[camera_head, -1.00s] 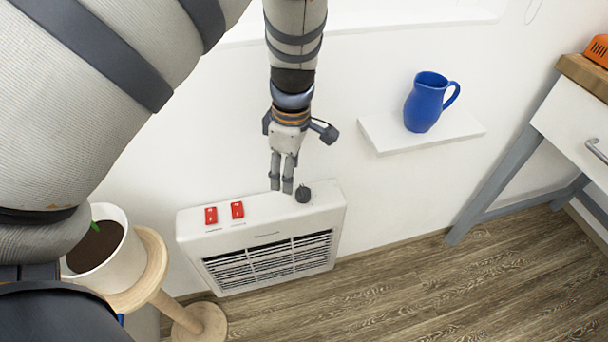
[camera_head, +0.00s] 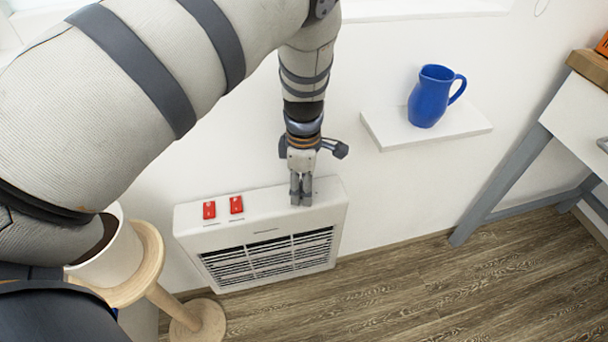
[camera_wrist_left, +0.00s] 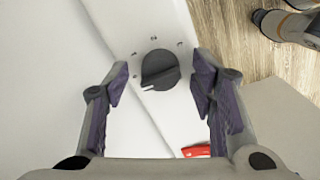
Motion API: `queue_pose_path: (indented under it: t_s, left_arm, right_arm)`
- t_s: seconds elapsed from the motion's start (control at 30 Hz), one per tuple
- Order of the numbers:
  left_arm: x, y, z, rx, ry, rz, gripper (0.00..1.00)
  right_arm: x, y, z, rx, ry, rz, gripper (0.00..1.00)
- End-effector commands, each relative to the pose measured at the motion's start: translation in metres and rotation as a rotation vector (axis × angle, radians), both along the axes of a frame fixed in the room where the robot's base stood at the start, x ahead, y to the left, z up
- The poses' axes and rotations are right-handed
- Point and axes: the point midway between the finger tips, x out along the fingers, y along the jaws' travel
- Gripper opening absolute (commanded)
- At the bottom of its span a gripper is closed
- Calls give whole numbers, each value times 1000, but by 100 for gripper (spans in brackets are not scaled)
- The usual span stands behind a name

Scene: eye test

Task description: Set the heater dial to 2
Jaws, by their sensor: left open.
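The white heater (camera_head: 260,225) is on the wall, with a dark vent grille on its front. Its dial (camera_wrist_left: 159,70) is a round black knob with a white pointer mark, and small marks surround it on the white top. In the left wrist view the pointer aims to the lower left; the marks are too small to read. My left gripper (camera_head: 301,198) points down over the right part of the heater's top and hides the dial in the head view. In the left wrist view its fingers (camera_wrist_left: 160,85) are open on either side of the dial, with gaps to it.
Two red switches (camera_head: 222,207) sit on the heater's top, left of my gripper. A plant pot (camera_head: 112,250) on a wooden stand (camera_head: 152,262) is at the left. A blue jug (camera_head: 431,97) stands on a white wall shelf (camera_head: 470,128). A table (camera_head: 574,120) is at the right.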

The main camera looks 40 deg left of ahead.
Motion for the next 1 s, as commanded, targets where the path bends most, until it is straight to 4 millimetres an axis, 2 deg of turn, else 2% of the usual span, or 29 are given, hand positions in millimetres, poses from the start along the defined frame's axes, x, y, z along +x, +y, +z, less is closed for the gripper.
queue_pose_path:
  t_s: [0.03,0.2,0.27,0.67,1.0]
  left_arm:
    - [0,0,0,0,0,0,51]
    - [0,0,0,0,1,0,13]
    - [0,0,0,0,1,0,2]
    - [0,-1,1,-2,1,-75,2]
    - [0,-1,1,-2,0,-353,2]
  right_arm:
    - [0,0,0,0,0,0,40]
    - [0,0,0,0,0,0,40]
    - [0,0,0,0,0,0,40]
    - [2,0,2,0,-6,0,40]
    - [7,0,8,0,-24,0,40]
